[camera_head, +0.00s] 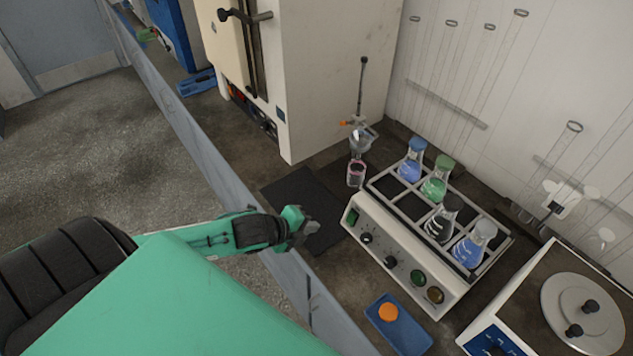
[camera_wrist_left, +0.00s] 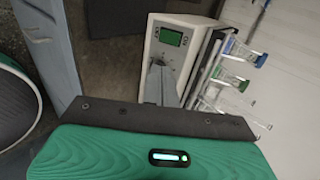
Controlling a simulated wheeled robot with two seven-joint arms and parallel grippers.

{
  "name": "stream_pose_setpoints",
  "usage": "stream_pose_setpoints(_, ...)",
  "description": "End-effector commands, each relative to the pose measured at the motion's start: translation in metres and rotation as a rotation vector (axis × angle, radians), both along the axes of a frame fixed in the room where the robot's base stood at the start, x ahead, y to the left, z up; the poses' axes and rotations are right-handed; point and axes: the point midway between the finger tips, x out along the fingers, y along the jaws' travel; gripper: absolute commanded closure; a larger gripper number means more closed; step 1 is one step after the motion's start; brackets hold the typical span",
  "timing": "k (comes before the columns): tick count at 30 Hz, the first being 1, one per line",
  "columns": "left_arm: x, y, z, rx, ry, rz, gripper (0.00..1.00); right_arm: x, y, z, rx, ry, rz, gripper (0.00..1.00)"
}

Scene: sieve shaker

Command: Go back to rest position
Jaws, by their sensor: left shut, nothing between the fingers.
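My left gripper (camera_head: 303,228) is shut and empty. In the head view it hangs over the black mat (camera_head: 290,190) on the bench, to the left of the white shaker (camera_head: 380,255), and looks apart from it. In the left wrist view the shut fingers of my left gripper (camera_wrist_left: 159,84) point toward the shaker's front panel with its green display (camera_wrist_left: 171,36). The shaker's rack holds several stoppered flasks, among them a blue one (camera_head: 410,168) and a green one (camera_head: 435,185). My right gripper is in neither view.
A blue tray (camera_head: 412,338) with an orange disc (camera_head: 388,312) lies in front of the shaker. A white device with a round plate (camera_head: 565,300) stands at the right. A stand with glassware (camera_head: 360,140) and a large cream cabinet (camera_head: 330,70) stand behind. The bench's grey front edge (camera_head: 200,150) runs below my arm.

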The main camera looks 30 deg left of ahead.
Motion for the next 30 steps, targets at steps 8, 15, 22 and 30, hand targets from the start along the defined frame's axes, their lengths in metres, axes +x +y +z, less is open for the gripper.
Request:
stream_pose_setpoints(8,-0.001,-0.002,-0.001,-0.008,0.006,0.009,1.00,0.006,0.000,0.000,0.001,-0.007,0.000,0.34)
stream_pose_setpoints(15,-0.031,-0.032,-0.008,-0.184,0.143,0.232,1.00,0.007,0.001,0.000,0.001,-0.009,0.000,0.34)
stream_pose_setpoints(22,-0.083,-0.059,-0.009,-0.443,0.359,0.656,1.00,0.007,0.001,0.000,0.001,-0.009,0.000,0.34)
stream_pose_setpoints(30,-0.140,-0.068,-0.004,-0.643,0.542,1.103,1.00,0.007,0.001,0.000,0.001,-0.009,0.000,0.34)
